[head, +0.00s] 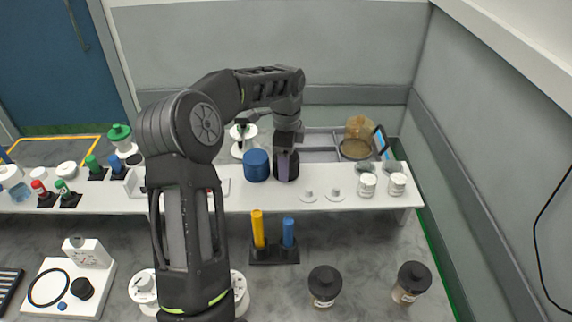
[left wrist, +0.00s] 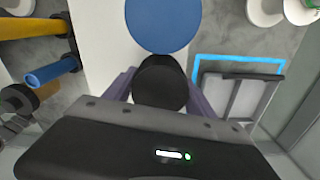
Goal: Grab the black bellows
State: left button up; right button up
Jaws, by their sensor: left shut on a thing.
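The black bellows (head: 293,168) stands on the white table, just right of the blue bellows (head: 257,165). My left gripper (head: 286,166) reaches down over the black bellows with its fingers on either side, shut on it. In the left wrist view the black bellows (left wrist: 160,84) sits between the purple-grey fingers, and the blue bellows (left wrist: 163,22) is right beside it. The lower part of the black bellows is partly hidden by the fingers. My right gripper is not in view.
Small white discs (head: 308,195) and white-lidded jars (head: 367,184) stand to the right on the table (head: 240,199). A grey tray (head: 320,150) and an amber dome (head: 358,136) are behind. Yellow and blue cylinders (head: 258,229) stand in front.

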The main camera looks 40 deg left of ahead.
pick_arm(q)
notch_tip(320, 180, up, 4)
jog(key=shift+w+r+b, duration=0.1)
jog(key=shift+r+b, duration=0.1)
jog(key=shift+b, duration=0.3)
notch_tip(320, 180, up, 5)
jog(key=shift+r+p, duration=0.1)
jog(key=shift+p, duration=1.05)
jog(key=shift+r, duration=0.3)
jog(key=shift+f, duration=0.1)
